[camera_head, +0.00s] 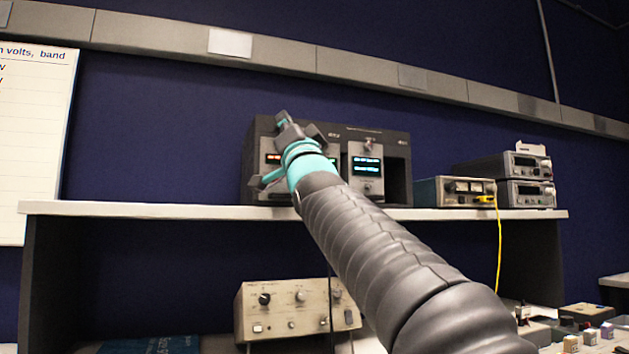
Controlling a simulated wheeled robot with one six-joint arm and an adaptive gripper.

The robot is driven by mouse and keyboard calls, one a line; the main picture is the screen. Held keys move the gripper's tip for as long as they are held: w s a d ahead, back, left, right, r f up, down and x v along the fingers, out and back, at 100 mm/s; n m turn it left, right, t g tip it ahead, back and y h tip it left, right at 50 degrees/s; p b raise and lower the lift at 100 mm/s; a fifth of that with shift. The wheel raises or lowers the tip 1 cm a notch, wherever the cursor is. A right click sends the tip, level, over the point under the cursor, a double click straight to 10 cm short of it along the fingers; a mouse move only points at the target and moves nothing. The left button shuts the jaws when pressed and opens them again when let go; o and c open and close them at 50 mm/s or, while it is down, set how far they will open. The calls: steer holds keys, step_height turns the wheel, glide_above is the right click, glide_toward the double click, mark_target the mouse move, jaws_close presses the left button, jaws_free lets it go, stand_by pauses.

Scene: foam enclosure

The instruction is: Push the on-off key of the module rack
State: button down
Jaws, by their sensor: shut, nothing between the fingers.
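The module rack (385,137) is a dark box on the shelf, with lit display modules in its front. One module with cyan readouts (367,166) shows right of my arm. A red readout shows just left of my gripper. My gripper (282,118) is shut and empty, in front of the upper left part of the rack in the picture. My gripper and wrist hide much of the rack's left half. I cannot make out the on-off key, and I cannot tell whether my gripper touches the rack.
The white shelf (150,210) runs across the picture. Right of the rack stand a small instrument (455,191) with a yellow cable (499,250) and two stacked units (525,180). A beige instrument (290,312) stands below the shelf. The left part of the shelf is clear.

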steer(key=shift+s+d+b, duration=0.3)
steer(key=shift+s+b, duration=0.1)
steer(key=shift+s, duration=0.55)
steer(key=shift+s+d+b, duration=0.25)
steer(key=shift+s+b, duration=0.15)
steer(key=shift+s, duration=0.55)
steer(key=shift+s+d+b, duration=0.3)
steer(key=shift+s+b, duration=0.1)
steer(key=shift+s, duration=0.55)
steer(key=shift+f, duration=0.1)
